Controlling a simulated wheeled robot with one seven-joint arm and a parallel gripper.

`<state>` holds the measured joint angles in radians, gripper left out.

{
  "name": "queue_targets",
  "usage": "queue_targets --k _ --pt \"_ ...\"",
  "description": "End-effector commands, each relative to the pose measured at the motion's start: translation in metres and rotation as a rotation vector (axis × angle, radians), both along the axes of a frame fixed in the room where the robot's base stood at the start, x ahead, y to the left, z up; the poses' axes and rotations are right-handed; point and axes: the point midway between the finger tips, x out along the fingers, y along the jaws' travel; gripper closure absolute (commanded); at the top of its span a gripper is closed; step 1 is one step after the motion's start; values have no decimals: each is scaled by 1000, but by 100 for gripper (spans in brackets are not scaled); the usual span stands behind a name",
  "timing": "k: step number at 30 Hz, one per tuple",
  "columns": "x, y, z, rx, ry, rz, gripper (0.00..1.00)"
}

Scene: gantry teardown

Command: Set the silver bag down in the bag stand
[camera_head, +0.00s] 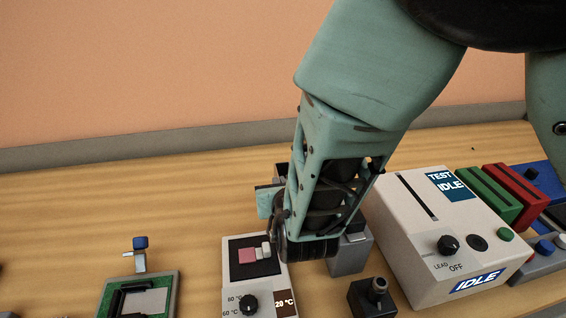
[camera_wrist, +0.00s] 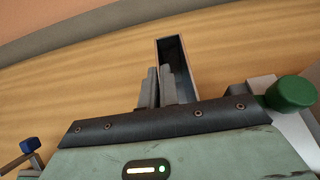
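My gripper (camera_wrist: 162,88) shows in the wrist view as two grey fingers close together, pointing at a narrow open-topped box. I cannot make out the silver bag in either view, nor whether anything is between the fingers. In the head view my own wrist hides the fingertips and most of the box (camera_head: 281,170).
A white tester (camera_head: 440,240) marked IDLE stands to the right, with green (camera_head: 488,196) and red (camera_head: 516,190) blocks beyond it. A white heater unit (camera_head: 262,285) and a black knobbed block (camera_head: 372,298) are in front. A green board (camera_head: 140,297) lies left. The table's back left is clear.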

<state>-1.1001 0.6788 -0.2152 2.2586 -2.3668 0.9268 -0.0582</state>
Motion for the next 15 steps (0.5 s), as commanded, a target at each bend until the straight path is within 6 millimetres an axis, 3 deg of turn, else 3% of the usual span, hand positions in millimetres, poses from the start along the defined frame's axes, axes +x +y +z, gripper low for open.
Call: queue_targets --k 4,15 --pt "0 0 -15 -1 1 0 100" --pt "0 0 -19 1 -1 0 100"
